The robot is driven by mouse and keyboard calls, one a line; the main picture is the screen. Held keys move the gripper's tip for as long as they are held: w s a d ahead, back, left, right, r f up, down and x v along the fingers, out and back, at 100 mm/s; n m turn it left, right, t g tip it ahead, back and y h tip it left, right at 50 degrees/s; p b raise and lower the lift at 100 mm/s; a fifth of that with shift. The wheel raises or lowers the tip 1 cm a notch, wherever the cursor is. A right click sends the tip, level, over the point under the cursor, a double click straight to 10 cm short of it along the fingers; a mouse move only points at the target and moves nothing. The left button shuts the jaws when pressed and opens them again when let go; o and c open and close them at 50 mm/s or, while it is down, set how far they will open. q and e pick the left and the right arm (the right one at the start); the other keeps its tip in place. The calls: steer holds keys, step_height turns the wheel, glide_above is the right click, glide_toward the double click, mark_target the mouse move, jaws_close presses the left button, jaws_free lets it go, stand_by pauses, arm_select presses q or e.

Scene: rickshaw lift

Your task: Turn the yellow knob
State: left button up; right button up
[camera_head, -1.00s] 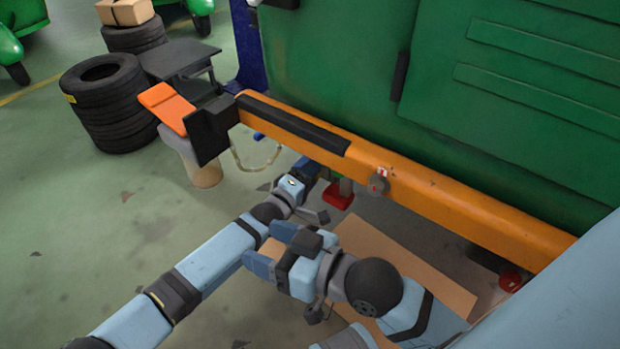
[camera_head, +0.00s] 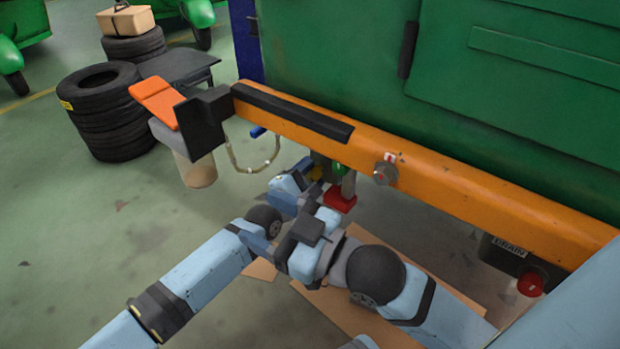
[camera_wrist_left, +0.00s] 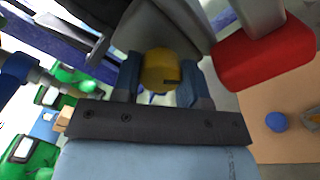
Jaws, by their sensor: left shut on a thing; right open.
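The yellow knob (camera_wrist_left: 160,70) sits between the two fingers of my left gripper (camera_wrist_left: 161,82) in the left wrist view, with a finger against each side.
A red block (camera_head: 340,198) hangs close to the right of the knob, also large in the left wrist view (camera_wrist_left: 262,52). Cardboard (camera_head: 345,300) lies on the floor below. A green vehicle body (camera_head: 500,90) rises behind the beam. Stacked tires (camera_head: 108,115) stand at the left.

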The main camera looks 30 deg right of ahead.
steer(key=shift+s+d, duration=0.1)
arm_select(q)
steer(key=shift+n, duration=0.3)
arm_select(e)
steer(key=shift+f, duration=0.15)
arm_select(q)
steer(key=o, duration=0.9)
steer(key=shift+s+a+p, duration=0.2)
steer(key=shift+a+p, duration=0.1)
steer(key=shift+a, duration=0.2)
steer(key=shift+p+v, duration=2.1)
steer(key=shift+v, duration=4.25)
arm_select(e)
steer(key=shift+s+a+f+m+g+h, duration=0.25)
steer(key=shift+s+a+m+g, duration=0.2)
steer(key=shift+m, duration=0.35)
steer(key=shift+s+a+f+m+g+h, duration=0.1)
steer(key=shift+s+a+m+g+h, duration=0.2)
steer(key=shift+s+m, duration=0.4)
arm_select(q)
steer(key=shift+s, duration=0.1)
arm_select(e)
steer(key=shift+w, duration=0.2)
